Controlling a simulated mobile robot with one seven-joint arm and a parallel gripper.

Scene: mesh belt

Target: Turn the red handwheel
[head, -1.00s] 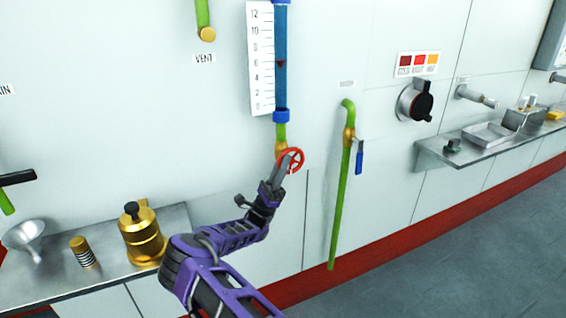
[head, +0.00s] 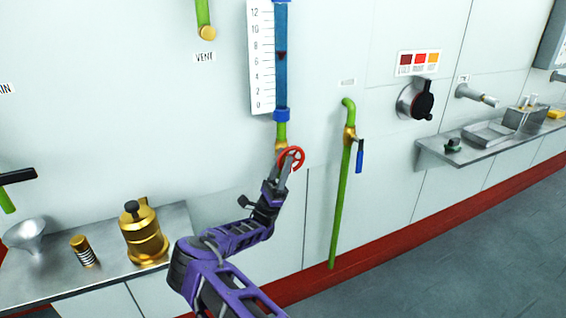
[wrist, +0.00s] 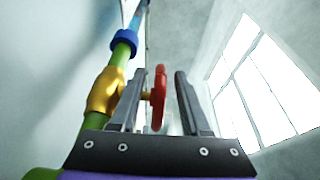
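The red handwheel (head: 291,152) sits on a brass valve (head: 281,146) at the foot of the blue sight tube. My gripper (head: 285,165) reaches it from below in the head view. In the wrist view the handwheel (wrist: 159,98) shows edge-on between the two fingers of my gripper (wrist: 160,100). The fingers stand apart, with a clear gap between the wheel and the right finger. The left finger is close to the wheel's stem, and I cannot tell whether it touches. The brass valve body (wrist: 104,90) is left of the fingers.
The blue sight tube (head: 281,75) with a white scale (head: 261,60) rises above the valve. A green pipe with a blue lever (head: 360,156) is to the right. A left shelf (head: 70,278) holds a brass canister (head: 143,232) and a funnel (head: 27,236).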

